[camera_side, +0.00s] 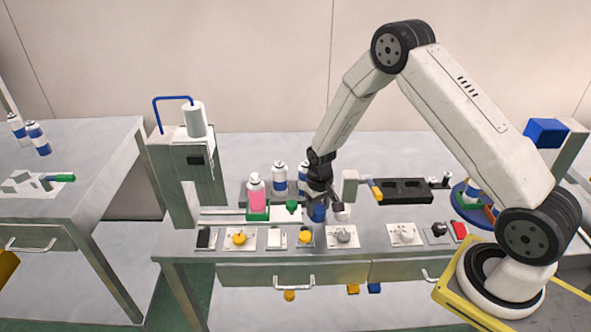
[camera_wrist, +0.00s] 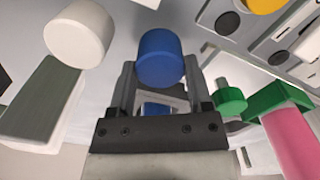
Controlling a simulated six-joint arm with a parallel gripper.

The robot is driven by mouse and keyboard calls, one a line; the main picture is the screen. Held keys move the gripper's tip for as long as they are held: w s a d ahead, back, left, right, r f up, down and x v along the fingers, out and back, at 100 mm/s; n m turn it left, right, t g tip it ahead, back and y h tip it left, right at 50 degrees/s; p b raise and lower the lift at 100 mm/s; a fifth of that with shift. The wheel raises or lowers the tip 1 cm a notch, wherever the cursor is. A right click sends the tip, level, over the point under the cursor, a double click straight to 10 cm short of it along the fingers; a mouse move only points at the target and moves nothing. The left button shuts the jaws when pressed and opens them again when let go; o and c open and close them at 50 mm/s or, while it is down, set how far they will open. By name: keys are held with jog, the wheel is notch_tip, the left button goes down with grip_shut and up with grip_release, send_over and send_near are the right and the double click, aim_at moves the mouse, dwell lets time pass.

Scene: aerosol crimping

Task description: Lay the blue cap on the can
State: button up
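The blue cap (camera_side: 317,213) is at the fingertips of my gripper (camera_side: 319,203) in the side view. In the wrist view the blue cap (camera_wrist: 160,58) sits between the two fingers of my gripper (camera_wrist: 160,72), which appear to touch its sides. The pink can (camera_side: 257,196) stands upright in a green holder (camera_side: 258,214), to the left of my gripper. Part of the can (camera_wrist: 291,140) shows at the lower right in the wrist view. No cap is visible on it.
A white cap (camera_side: 341,211) is just right of the blue cap. A green knob (camera_side: 292,205) lies between can and gripper. White cans with blue bands (camera_side: 280,178) stand behind. A press (camera_side: 188,170) stands left. Plates with knobs (camera_side: 240,238) line the bench front.

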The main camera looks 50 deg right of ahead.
jog(key=shift+r, duration=0.2)
dwell(0.3)
jog(key=shift+r, duration=2.25)
jog(key=shift+r, duration=0.1)
jog(key=shift+r, duration=0.5)
notch_tip(320, 180, up, 18)
send_over(255, 174)
notch_tip(255, 174, down, 4)
jog(key=shift+a+r, duration=0.1)
jog(key=shift+a, duration=0.05)
jog(key=shift+f, duration=0.7)
jog(key=shift+f, duration=0.25)
